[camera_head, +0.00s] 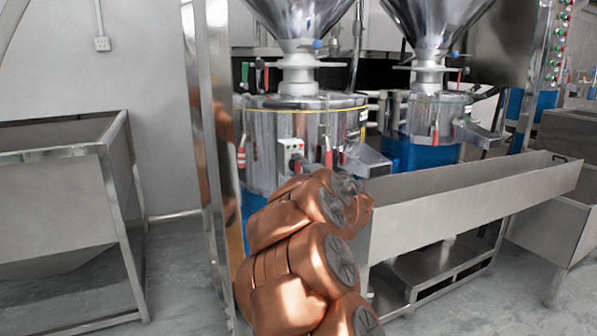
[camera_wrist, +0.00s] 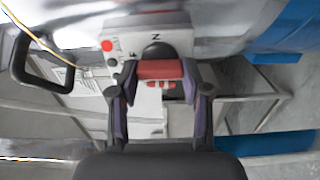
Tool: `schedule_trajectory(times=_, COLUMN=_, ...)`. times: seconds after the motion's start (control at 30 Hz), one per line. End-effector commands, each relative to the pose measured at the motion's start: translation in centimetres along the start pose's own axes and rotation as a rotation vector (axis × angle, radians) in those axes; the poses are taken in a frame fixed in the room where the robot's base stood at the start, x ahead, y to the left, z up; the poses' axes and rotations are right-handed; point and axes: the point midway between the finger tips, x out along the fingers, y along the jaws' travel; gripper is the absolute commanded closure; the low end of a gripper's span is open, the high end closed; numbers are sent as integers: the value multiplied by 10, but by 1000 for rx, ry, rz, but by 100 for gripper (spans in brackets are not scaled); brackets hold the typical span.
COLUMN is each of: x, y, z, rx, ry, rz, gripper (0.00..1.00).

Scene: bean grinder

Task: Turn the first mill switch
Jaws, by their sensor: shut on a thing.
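The first mill (camera_head: 275,145) is a shiny steel drum with a blue base and a hopper above, in the middle of the head view. Its white switch box (camera_head: 290,147) is on the drum's front. In the wrist view the box (camera_wrist: 118,38) carries a black rotary switch with a red handle (camera_wrist: 160,69). My gripper (camera_wrist: 160,82) is shut on this switch, with one finger on each side of the red handle. In the head view my copper arm hides the gripper.
A second mill (camera_head: 425,110) stands to the right. A long steel trough (camera_head: 450,205) runs in front of it. A steel frame post (camera_head: 205,130) rises close left of my arm, and a steel bin (camera_head: 60,190) stands further left. Grey floor (camera_head: 180,270) is free between.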

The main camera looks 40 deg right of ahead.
Motion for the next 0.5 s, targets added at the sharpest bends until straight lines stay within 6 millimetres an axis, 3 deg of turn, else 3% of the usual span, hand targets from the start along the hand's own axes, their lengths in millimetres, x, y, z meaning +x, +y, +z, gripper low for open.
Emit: schedule_trajectory(times=0.5, x=0, y=0, z=-2, rx=-37, ry=4, rz=-1, gripper=87)
